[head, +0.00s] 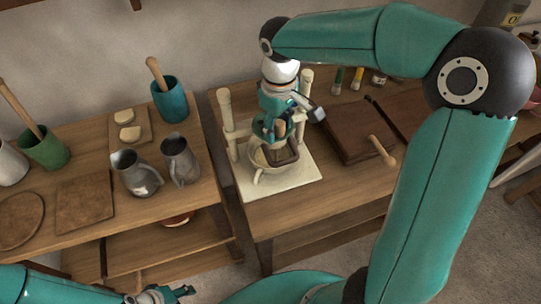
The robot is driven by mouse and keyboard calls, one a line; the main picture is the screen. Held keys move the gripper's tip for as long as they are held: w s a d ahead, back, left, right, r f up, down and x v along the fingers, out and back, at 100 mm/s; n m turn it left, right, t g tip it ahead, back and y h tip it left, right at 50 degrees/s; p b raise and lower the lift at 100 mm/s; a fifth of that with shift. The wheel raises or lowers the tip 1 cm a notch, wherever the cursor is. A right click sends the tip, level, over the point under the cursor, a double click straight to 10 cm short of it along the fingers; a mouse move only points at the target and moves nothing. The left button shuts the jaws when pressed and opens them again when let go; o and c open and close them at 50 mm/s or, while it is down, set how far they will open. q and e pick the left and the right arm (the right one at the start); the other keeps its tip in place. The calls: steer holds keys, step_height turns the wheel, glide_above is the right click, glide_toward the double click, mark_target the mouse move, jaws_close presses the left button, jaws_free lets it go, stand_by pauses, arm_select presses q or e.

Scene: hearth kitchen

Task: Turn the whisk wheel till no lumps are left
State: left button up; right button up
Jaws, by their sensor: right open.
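The whisk stand has two cream posts (227,124) on a pale base board (304,172). A cream bowl (258,182) sits on the board between the posts; its contents are too small and too covered to judge for lumps. My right gripper (270,135) hangs over the bowl, pointing down between the posts, and is open. A small light wooden piece (280,128) shows at its fingers; I cannot tell whether they touch it. The whisk wheel is largely hidden behind the gripper and wrist. My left gripper (178,292) is low at the bottom left, away from the stand.
Two grey metal jugs (137,174), a teal pot (170,100) and a green pot (44,148) stand on the left table, with brown boards (84,204). A dark brown board (351,131) and small jars (358,77) lie right of the stand. A gap separates the tables.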

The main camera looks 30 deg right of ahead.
step_height(320, 180, up, 5)
steer(key=p, duration=0.3)
steer(key=shift+r, duration=1)
